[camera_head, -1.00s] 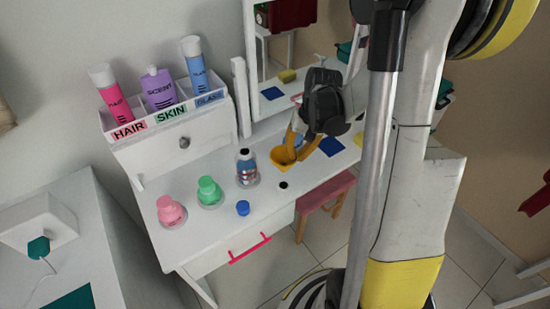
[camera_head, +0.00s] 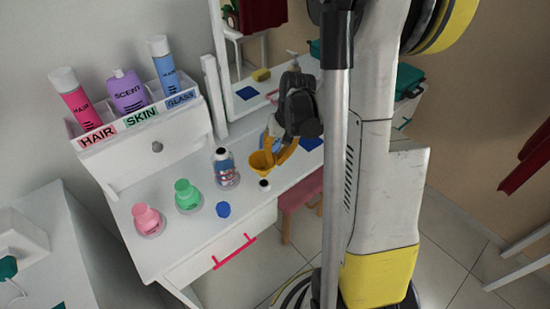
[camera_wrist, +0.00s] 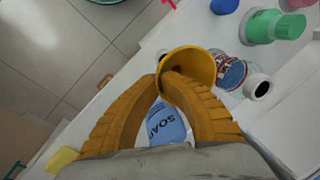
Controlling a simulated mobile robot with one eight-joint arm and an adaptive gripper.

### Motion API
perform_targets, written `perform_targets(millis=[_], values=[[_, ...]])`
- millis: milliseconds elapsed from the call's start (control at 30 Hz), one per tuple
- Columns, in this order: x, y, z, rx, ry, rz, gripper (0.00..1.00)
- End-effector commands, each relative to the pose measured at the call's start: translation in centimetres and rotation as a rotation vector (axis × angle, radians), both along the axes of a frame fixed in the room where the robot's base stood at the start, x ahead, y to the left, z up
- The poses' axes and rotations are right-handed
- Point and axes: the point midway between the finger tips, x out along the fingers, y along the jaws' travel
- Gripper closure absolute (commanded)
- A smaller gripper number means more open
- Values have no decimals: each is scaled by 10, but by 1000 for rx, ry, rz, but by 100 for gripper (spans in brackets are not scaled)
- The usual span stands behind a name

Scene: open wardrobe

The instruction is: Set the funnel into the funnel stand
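The yellow funnel (camera_head: 262,162) is at the tips of my gripper (camera_head: 274,150), its wide mouth facing up, over the white table. In the wrist view, the orange fingers of my gripper (camera_wrist: 168,82) meet at the funnel (camera_wrist: 198,64), which appears pinched between them. Close by stands an uncapped bottle (camera_head: 226,172) with a blue and red label in a clear round base; its dark opening shows in the wrist view (camera_wrist: 257,88). A small white piece with a dark top (camera_head: 264,185) is below the funnel. I cannot tell which thing is the funnel stand.
Green (camera_head: 187,195) and pink (camera_head: 148,219) bottles and a blue cap (camera_head: 223,209) stand to the left. A blue soap bottle (camera_wrist: 165,124) is under my gripper. A labelled rack (camera_head: 140,133) and mirror (camera_head: 272,50) are behind. A pink stool (camera_head: 299,192) is in front.

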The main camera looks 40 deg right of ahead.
Motion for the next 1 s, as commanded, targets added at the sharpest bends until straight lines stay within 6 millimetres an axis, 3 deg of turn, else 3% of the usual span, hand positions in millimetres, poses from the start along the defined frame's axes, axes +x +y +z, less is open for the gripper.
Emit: perform_targets(millis=[100, 300, 1000], values=[[0, 0, -17, 0, 0, 0, 100], [0, 0, -29, 0, 0, 0, 100], [0, 0, -30, 9, -5, 0, 100]])
